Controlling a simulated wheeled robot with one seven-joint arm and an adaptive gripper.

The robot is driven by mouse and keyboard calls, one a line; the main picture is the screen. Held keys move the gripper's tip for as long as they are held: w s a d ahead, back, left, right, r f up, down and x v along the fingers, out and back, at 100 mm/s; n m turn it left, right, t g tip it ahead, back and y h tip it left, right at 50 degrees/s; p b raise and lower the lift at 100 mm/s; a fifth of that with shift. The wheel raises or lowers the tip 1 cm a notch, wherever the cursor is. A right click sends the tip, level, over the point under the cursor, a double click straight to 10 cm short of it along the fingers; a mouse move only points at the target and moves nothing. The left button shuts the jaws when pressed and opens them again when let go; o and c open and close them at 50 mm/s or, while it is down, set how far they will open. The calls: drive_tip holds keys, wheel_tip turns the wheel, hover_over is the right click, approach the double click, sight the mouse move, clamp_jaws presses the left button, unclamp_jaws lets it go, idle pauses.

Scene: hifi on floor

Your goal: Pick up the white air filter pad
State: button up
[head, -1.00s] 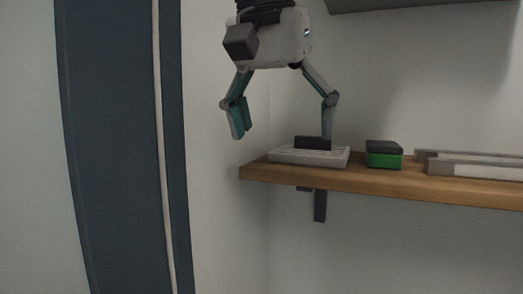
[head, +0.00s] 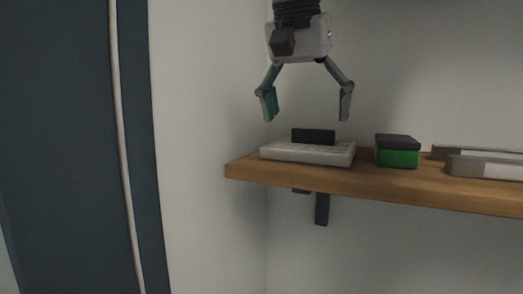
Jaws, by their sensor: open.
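A white slatted pad (head: 308,153), which looks like the air filter pad, lies flat near the left end of a wooden shelf (head: 380,182). A black block (head: 313,136) shows at its upper side; I cannot tell whether it sits on the pad or behind it. My gripper (head: 306,108) hangs above the pad, pointing down. Its two fingers are spread wide, with nothing between them. The fingertips are clear of the pad and the block.
A green and black box (head: 397,152) stands just right of the pad. Pale grey flat pieces (head: 482,166) lie farther right. A wall is close on the left, with a dark blue panel (head: 70,150) beyond. The space above the shelf around my gripper is clear.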

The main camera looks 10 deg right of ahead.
sight(310, 146)
drive_tip(key=shift+w+d, duration=0.4)
drive_tip(key=shift+w, duration=0.2)
drive_tip(key=shift+w+d, duration=0.75)
drive_tip(key=shift+w, duration=0.2)
drive_tip(key=b+x, duration=0.1)
drive_tip(key=x, duration=0.2)
drive_tip(key=shift+f+b, duration=0.1)
drive_tip(key=shift+b, duration=0.25)
drive_tip(key=c, duration=1.3)
